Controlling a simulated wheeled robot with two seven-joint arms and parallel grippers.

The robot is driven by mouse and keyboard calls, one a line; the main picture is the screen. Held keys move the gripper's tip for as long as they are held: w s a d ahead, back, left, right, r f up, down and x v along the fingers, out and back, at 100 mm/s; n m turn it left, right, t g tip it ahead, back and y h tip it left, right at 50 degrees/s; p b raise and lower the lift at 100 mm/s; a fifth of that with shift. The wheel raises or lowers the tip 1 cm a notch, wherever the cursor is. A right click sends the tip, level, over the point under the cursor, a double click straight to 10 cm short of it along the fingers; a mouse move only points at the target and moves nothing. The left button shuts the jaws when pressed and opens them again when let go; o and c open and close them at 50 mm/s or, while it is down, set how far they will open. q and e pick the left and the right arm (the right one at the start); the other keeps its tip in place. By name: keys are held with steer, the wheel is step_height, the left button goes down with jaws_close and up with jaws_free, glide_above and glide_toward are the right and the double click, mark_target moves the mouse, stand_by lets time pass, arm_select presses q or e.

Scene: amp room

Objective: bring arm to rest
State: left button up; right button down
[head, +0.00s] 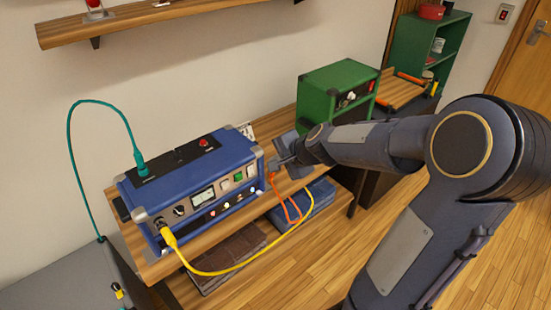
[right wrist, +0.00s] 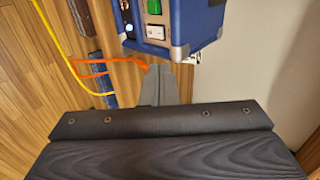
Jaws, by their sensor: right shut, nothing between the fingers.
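My right arm (head: 385,145) comes in from the right and reaches over the wooden bench. My right gripper (head: 276,162) is at the right end of the blue amp (head: 182,172), close to its front right corner. In the right wrist view the fingers (right wrist: 159,72) are together and empty, just below the amp's corner (right wrist: 180,52). Whether they touch the amp is unclear. An orange cable (head: 292,212) hangs beside the gripper and also shows left of the fingers in the right wrist view (right wrist: 95,62). My left gripper is out of view.
A green amp (head: 335,92) stands behind the arm. A yellow cable (head: 225,272) loops from the blue amp's front, and a teal cable (head: 72,130) arches from its top. A wall shelf (head: 130,20) hangs above. Wooden floor (head: 300,285) is clear in front.

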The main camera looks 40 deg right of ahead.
stand_by(0.4)
steer(key=s+a+n+g+y, duration=0.1)
steer(key=s+a+n, duration=0.6)
steer(key=s, duration=0.4)
steer(key=s+a+r+n+g+y, duration=0.1)
steer(key=s+a+n+g, duration=0.1)
steer(key=s+a+n, duration=0.6)
steer(key=s, duration=0.4)
steer(key=shift+r+g+y, duration=0.3)
steer(key=shift+y, duration=0.1)
steer(key=shift+s, duration=0.1)
